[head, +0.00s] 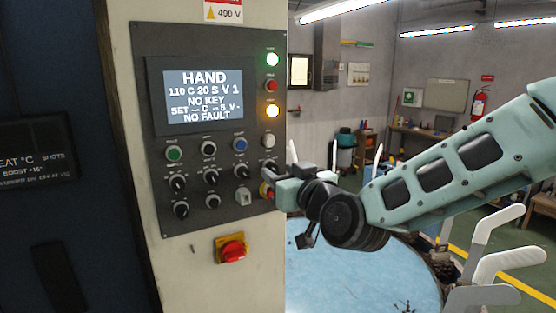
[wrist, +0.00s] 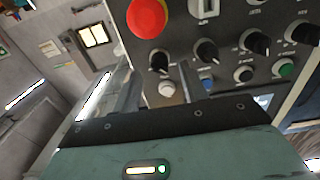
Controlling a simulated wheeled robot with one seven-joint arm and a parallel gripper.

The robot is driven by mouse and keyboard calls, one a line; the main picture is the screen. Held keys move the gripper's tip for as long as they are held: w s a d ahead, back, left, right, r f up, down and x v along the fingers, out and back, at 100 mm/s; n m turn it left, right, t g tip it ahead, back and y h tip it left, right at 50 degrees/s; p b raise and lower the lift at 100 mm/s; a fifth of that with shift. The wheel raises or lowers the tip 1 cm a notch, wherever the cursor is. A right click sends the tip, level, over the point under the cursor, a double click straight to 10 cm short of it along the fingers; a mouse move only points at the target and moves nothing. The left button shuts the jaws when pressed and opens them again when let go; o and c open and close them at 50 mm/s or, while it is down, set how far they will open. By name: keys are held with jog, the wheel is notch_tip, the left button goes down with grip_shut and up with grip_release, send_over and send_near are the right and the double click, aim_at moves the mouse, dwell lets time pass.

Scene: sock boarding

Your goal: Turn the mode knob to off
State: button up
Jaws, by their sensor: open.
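The control panel (head: 222,125) carries several black rotary knobs, and their labels are too small to read, so I cannot tell by label which is the mode knob. My gripper (head: 270,178) is at the panel's right edge, open and empty. In the wrist view the fingers of my gripper (wrist: 160,80) point at the end knob (wrist: 158,61), one finger to each side; I cannot tell whether they touch it. The display (head: 204,97) reads "HAND", "NO KEY" and "NO FAULT".
A red mushroom button (wrist: 147,17) and a grey key switch (head: 243,196) sit close to the end knob. A white button (wrist: 167,88) is beside it. A red switch on a yellow plate (head: 232,250) is below the panel. A round blue table (head: 340,275) stands right of the cabinet.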

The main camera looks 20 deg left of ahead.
jog(key=shift+p+x, duration=0.3)
jog(key=shift+x, duration=0.7)
grip_shut()
jog(key=shift+f, duration=0.1)
